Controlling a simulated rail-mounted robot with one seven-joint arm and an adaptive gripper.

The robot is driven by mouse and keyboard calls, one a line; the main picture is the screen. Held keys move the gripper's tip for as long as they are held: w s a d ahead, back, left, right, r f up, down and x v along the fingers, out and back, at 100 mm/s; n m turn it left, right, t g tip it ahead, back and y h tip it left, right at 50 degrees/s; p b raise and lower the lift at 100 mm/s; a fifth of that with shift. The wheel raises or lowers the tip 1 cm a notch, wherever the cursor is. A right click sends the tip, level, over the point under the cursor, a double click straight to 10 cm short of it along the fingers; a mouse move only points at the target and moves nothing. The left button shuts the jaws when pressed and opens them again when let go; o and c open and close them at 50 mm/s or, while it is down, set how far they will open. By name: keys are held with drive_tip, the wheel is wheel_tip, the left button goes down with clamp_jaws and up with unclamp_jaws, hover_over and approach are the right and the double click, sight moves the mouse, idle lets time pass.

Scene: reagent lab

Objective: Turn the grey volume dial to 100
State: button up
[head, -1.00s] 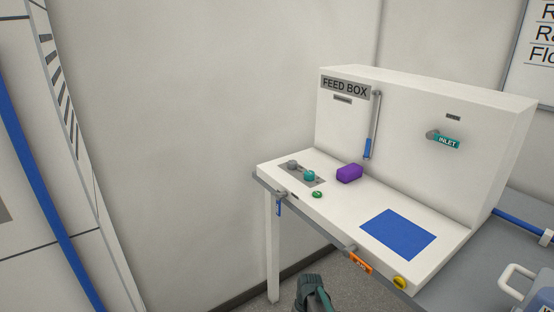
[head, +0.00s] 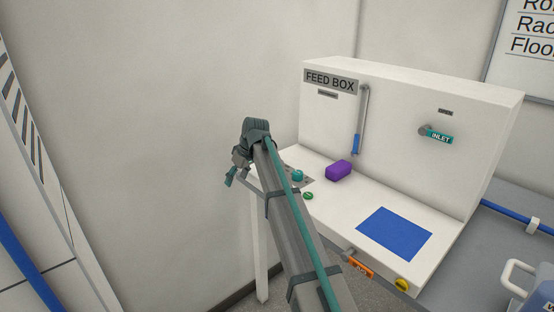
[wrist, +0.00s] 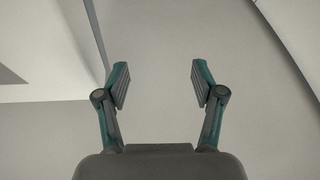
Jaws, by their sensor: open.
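The white feed box (head: 410,120) stands on the bench, with a low white deck in front. The grey dial is hidden behind my arm in the head view. The teal dial (head: 298,175) beside it still shows, with part of the grey dial panel (head: 308,182). No dial shows there.
A green button (head: 308,196), a purple block (head: 339,170) and a blue pad (head: 394,234) are on the deck. A blue-gripped lever (head: 357,143) and the teal INLET handle (head: 438,137) are on the upright face.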

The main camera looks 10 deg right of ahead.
drive_tip(key=w+d+r+p, duration=0.2)
drive_tip(key=d+r, duration=0.4)
drive_tip(key=d, duration=0.4)
drive_tip(key=w+d+r+p, duration=0.25)
drive_tip(key=d+r, duration=0.25)
drive_tip(key=d, duration=0.4)
drive_tip(key=shift+t+h, duration=0.3)
drive_tip(key=shift+t, duration=0.1)
drive_tip(key=x, duration=0.3)
drive_tip(key=p+x, duration=0.1)
drive_tip(key=x, duration=0.3)
drive_tip(key=p+x, duration=0.1)
drive_tip(key=x, duration=0.2)
drive_tip(key=shift+s+d+f, duration=0.1)
drive_tip(key=shift+s+f, duration=0.15)
drive_tip(key=c, duration=1.1)
drive_tip(key=shift+c, duration=0.2)
